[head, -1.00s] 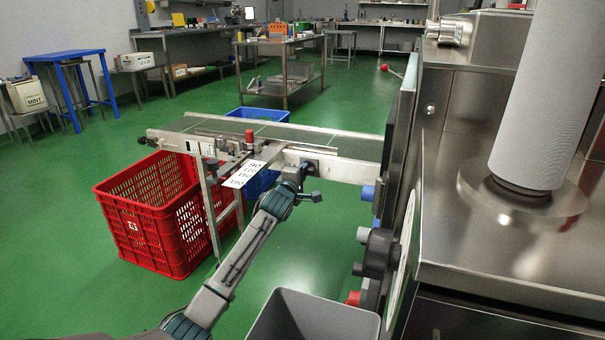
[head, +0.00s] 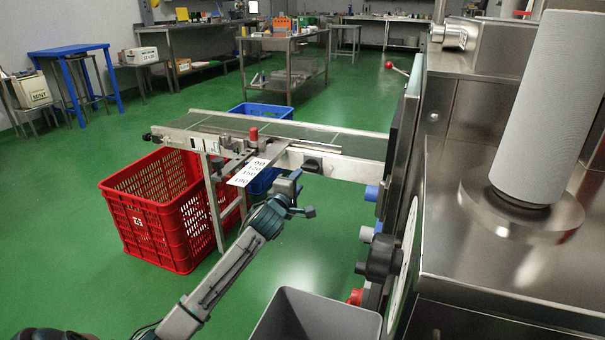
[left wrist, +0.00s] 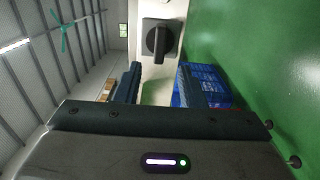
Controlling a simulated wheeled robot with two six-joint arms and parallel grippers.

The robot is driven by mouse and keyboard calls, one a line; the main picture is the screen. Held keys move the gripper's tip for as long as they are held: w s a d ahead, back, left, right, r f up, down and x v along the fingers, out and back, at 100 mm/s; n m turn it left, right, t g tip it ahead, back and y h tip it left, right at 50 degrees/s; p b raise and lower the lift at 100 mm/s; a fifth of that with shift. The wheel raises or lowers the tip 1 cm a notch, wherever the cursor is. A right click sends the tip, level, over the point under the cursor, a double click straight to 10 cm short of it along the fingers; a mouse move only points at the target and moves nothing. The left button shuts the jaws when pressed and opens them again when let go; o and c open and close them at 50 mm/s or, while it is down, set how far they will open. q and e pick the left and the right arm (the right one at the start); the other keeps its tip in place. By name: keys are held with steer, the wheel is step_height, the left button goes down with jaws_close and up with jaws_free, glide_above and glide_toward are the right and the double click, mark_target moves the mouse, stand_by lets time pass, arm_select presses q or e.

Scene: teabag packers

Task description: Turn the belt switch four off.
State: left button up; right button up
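The belt switch (head: 312,165) is a black rotary knob on a grey plate, on the near side rail of the conveyor. In the left wrist view the switch (left wrist: 158,40) is straight ahead, and its raised grip runs up and down the picture. My left gripper (head: 301,196) is just below and in front of the switch, apart from it. In the left wrist view my left gripper (left wrist: 158,86) has its fingers spread with nothing between them. No number shows on the switch. My right gripper is out of view.
A red crate (head: 165,215) stands under the conveyor's (head: 345,168) left end. A blue crate (head: 262,111) stands behind the belt. A white number card (head: 250,171) hangs near the switch. The steel machine (head: 480,255) and a grey bin (head: 315,318) are at right and front.

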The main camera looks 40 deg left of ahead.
arm_select(q)
steer(key=v, duration=0.3)
steer(key=shift+s, duration=0.15)
stand_by(0.5)
